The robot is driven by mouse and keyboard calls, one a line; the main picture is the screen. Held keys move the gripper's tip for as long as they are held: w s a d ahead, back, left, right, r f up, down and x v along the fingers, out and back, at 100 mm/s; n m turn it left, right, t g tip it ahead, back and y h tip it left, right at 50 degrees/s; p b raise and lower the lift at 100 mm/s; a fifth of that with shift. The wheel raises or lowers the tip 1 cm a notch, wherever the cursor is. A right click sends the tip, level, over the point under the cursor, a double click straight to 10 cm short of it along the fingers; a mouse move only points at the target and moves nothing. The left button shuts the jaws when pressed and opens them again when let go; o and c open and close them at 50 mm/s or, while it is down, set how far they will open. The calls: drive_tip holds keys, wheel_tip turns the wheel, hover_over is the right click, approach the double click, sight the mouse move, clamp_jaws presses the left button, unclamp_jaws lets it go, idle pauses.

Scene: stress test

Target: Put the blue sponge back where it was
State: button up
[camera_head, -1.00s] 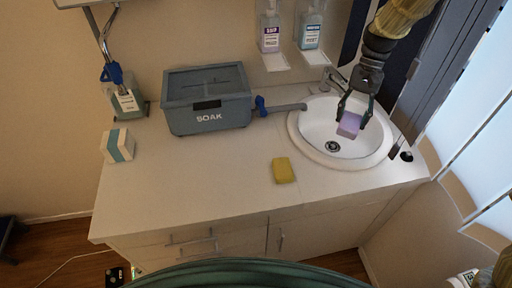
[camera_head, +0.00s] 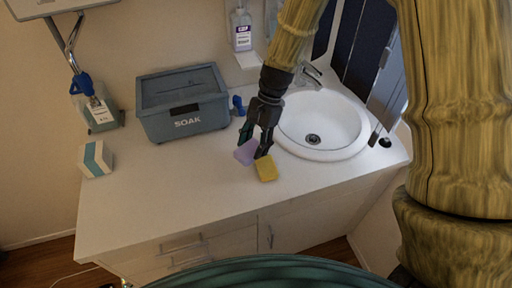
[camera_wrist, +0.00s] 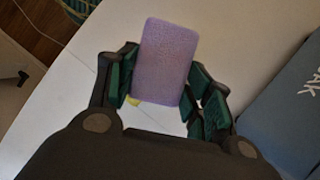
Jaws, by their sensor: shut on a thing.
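A lavender sponge (camera_head: 244,153) is held between the fingers of my gripper (camera_head: 254,142), over the counter just left of the sink. In the wrist view the lavender sponge (camera_wrist: 167,58) stands out beyond the green finger pads of my gripper (camera_wrist: 162,85). No plainly blue sponge shows. A yellow sponge (camera_head: 266,170) lies on the counter close beside the held one. A sliver of the yellow sponge (camera_wrist: 133,101) shows under the held one in the wrist view. I cannot tell whether the lavender sponge touches the counter.
The sink basin (camera_head: 314,138) is empty. A grey SOAK bin (camera_head: 184,122) stands behind left, with a small blue object (camera_head: 238,102) beside it. A white box with a teal band (camera_head: 96,159) and a clear container (camera_head: 101,115) are further left. The counter front (camera_head: 160,195) is bare.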

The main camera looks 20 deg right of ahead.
drive_tip(key=s+m, duration=0.1)
drive_tip(key=s, duration=0.1)
drive_tip(key=s+f+m+t, duration=0.1)
drive_tip(key=s+m, duration=0.1)
drive_tip(key=s, duration=0.1)
drive_tip(key=s+f+m+t, duration=0.1)
drive_tip(key=s+m, duration=0.1)
drive_tip(key=shift+s+f+y, duration=0.15)
drive_tip(key=shift+s+y, duration=0.05)
drive_tip(key=shift+y, duration=0.1)
drive_tip(key=w+d+p, duration=0.2)
drive_tip(key=w, duration=0.3)
drive_tip(key=w+d+f+p, duration=0.1)
drive_tip(key=w+p, duration=0.1)
drive_tip(key=w, duration=0.3)
drive_tip(key=w+d+p, duration=0.2)
drive_tip(key=w, duration=0.2)
drive_tip(key=shift+w+d+f, duration=0.15)
drive_tip(key=shift+w+d, duration=0.15)
drive_tip(key=shift+w, duration=0.1)
drive_tip(key=shift+f+p, duration=0.8)
drive_tip(key=shift+f, duration=1.05)
drive_tip(key=shift+f, duration=0.15)
drive_tip(key=o, duration=1.3)
drive_tip(key=shift+c, duration=0.2)
drive_tip(key=b+v, duration=0.3)
drive_tip(key=v, duration=0.9)
